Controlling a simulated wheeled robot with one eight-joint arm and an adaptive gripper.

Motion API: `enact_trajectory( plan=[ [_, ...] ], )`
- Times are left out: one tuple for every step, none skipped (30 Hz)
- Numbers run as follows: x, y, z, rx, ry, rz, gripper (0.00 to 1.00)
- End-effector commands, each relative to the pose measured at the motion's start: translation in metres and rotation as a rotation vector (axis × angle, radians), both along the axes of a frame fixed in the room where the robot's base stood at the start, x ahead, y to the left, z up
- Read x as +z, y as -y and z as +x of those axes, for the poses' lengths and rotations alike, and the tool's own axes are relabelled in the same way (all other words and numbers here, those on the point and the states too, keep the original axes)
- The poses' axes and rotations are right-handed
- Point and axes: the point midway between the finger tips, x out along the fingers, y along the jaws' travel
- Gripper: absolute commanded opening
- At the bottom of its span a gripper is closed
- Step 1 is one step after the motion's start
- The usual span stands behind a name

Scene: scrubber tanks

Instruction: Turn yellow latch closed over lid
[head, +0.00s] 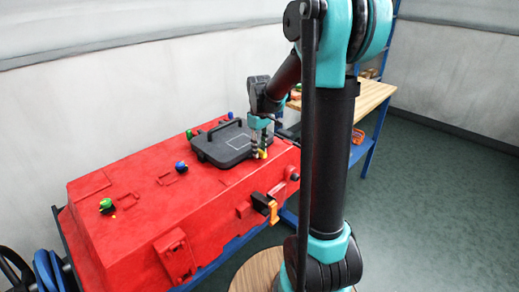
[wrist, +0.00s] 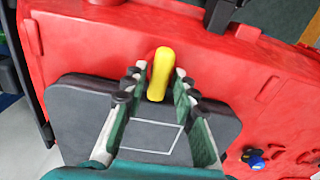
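The yellow latch (wrist: 160,72) is a short rounded bar at the edge of the black lid (wrist: 75,112). In the wrist view it points away from the lid, over the red tank top, with its near end at the lid's rim. In the head view the latch (head: 263,154) shows just below my gripper, at the right corner of the lid (head: 210,150). My gripper (wrist: 160,82) is open, with one finger on each side of the latch. Narrow gaps seem to show between latch and fingers; contact is hard to judge.
The red tank (head: 140,200) carries a green knob (head: 106,204) and a blue knob (head: 181,167). A black and orange clasp (head: 268,207) sits on its front side. A wooden bench (head: 370,97) stands behind my arm. The floor at the right is clear.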

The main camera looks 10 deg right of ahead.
Motion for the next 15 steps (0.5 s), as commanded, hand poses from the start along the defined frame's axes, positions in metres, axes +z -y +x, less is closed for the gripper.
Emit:
enact_trajectory(
  plan=[
    [0.001, 0.0, 0.0, 0.0, 0.0, 0.0, 0.28],
    [0.002, 0.0, 0.0, 0.0, 0.0, 0.0, 0.28],
    [0.004, 0.0, 0.0, 0.0, 0.0, 0.0, 0.28],
    [0.006, 0.0, 0.0, 0.0, 0.0, 0.0, 0.28],
    [0.009, 0.0, 0.0, 0.0, 0.0, 0.0, 0.28],
    [0.014, 0.0, 0.0, 0.0, 0.0, 0.0, 0.28],
    [0.018, 0.0, 0.0, 0.0, 0.0, 0.0, 0.28],
    [0.023, 0.0, 0.0, 0.0, 0.0, 0.0, 0.28],
    [0.031, 0.0, 0.0, 0.0, 0.0, 0.0, 0.28],
    [0.036, 0.0, -0.001, 0.0, 0.0, 0.0, 0.28],
    [0.043, 0.0, 0.0, 0.0, 0.0, 0.0, 0.28],
    [0.051, 0.0, 0.0, 0.0, 0.0, 0.0, 0.28],
    [0.057, 0.0, 0.0, 0.0, 0.0, 0.0, 0.28],
    [0.063, 0.0, -0.001, 0.0, 0.0, 0.0, 0.28],
    [0.071, 0.0, 0.0, 0.0, 0.0, 0.0, 0.28]
  ],
)
